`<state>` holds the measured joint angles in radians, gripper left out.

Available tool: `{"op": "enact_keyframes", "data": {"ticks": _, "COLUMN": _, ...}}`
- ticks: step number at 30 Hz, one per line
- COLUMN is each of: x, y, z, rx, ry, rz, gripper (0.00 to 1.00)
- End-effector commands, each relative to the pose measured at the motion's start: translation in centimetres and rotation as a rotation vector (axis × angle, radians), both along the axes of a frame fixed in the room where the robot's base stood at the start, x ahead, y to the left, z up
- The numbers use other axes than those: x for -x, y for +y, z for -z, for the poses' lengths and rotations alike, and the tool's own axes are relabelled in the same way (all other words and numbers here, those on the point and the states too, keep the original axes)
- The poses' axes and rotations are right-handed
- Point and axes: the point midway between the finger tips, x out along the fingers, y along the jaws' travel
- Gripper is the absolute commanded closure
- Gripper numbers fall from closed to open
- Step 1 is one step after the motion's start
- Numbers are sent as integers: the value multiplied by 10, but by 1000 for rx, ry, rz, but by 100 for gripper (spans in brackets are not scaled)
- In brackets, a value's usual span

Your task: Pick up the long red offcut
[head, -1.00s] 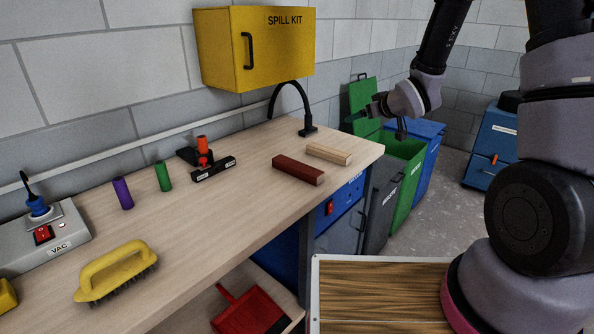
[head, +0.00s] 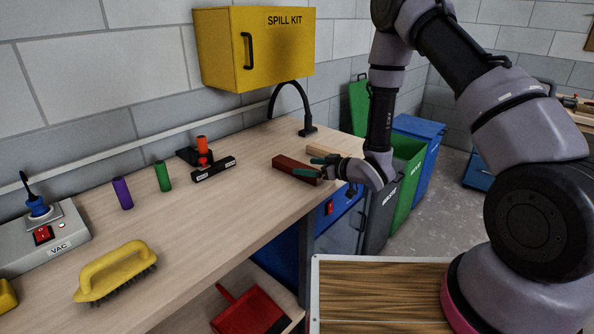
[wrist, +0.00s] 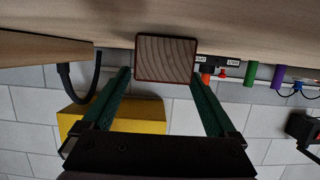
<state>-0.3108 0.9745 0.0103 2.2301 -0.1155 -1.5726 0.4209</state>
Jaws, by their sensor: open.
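The long red offcut (head: 287,167) lies flat on the wooden bench top near its right end. In the wrist view its bare wood end face (wrist: 166,58) looks straight at the camera, with thin red edges. My gripper (head: 309,167) is open at the offcut's near right end. In the wrist view my gripper (wrist: 160,76) has one green finger on each side of that end, and the fingertips appear level with the end face. I cannot tell if either finger touches it. My gripper hides part of the offcut's right end in the head view.
A pale unpainted batten (head: 320,151) lies close behind the red one, partly hidden by my gripper. A yellow brush (head: 117,270) lies at the front left.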

Motion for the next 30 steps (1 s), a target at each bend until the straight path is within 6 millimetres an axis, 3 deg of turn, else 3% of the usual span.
{"op": "enact_keyframes", "data": {"ticks": 10, "x": -24, "y": 36, "z": 12, "rx": 2, "ry": -1, "rz": -2, "gripper": 7}}
{"op": "enact_keyframes", "data": {"ticks": 20, "x": -29, "y": 41, "z": 13, "rx": 0, "ry": 0, "rz": 0, "gripper": 7}}
{"op": "enact_keyframes", "data": {"ticks": 27, "x": -29, "y": 41, "z": 13, "rx": 0, "ry": 0, "rz": 0, "gripper": 99}}
{"op": "enact_keyframes", "data": {"ticks": 30, "x": -29, "y": 41, "z": 13, "rx": 0, "ry": 0, "rz": 0, "gripper": 100}}
